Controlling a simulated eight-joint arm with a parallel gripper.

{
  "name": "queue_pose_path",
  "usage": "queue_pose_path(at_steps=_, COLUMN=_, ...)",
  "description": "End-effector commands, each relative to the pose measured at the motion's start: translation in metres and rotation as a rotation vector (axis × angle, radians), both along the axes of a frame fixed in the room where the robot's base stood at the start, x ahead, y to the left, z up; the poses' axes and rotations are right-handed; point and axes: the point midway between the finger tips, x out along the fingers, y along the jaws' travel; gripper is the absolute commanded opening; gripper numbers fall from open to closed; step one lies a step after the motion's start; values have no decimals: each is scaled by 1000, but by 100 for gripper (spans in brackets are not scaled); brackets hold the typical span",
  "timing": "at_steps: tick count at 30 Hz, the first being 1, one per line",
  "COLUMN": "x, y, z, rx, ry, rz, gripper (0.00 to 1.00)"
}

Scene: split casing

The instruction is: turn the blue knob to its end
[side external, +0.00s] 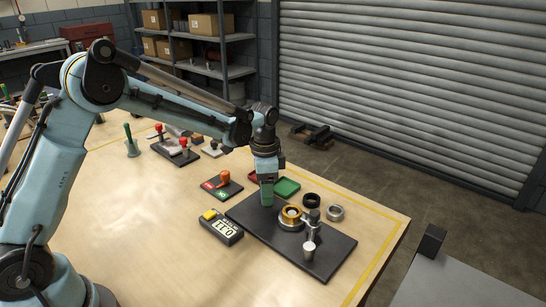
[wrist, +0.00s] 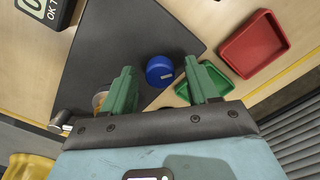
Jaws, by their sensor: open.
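The blue knob (wrist: 159,71) shows in the wrist view as a round blue cap on the dark plate (wrist: 115,35). My gripper (side external: 267,203) is open, and in the wrist view its green fingers stand apart on the left and right of the knob. The knob appears between the fingers with a gap on both sides, nearer the right one. I cannot tell how far above it the fingertips are. In the side view my gripper is low over the far left part of the dark plate (side external: 325,262), and the knob is hidden there.
A brass ring part (side external: 291,214) and a metal clamp-like fitting (side external: 311,228) stand on the plate right of my gripper. A green tray (side external: 287,187) and a red tray (wrist: 254,44) lie close by. The front-left table is clear.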

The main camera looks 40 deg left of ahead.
Motion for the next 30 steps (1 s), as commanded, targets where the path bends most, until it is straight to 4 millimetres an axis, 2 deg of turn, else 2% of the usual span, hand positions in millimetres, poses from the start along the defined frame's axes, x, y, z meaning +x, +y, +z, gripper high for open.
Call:
queue_pose_path(at_steps=4, x=0, y=0, z=3, rx=0, ry=0, rz=0, gripper=59)
queue_pose_path(at_steps=7, x=0, y=0, z=13, rx=0, ry=0, rz=0, gripper=59)
queue_pose_path(at_steps=21, x=0, y=0, z=98, rx=0, ry=0, rz=0, gripper=59)
queue_pose_path(at_steps=30, x=0, y=0, z=120, rx=0, ry=0, rz=0, gripper=59)
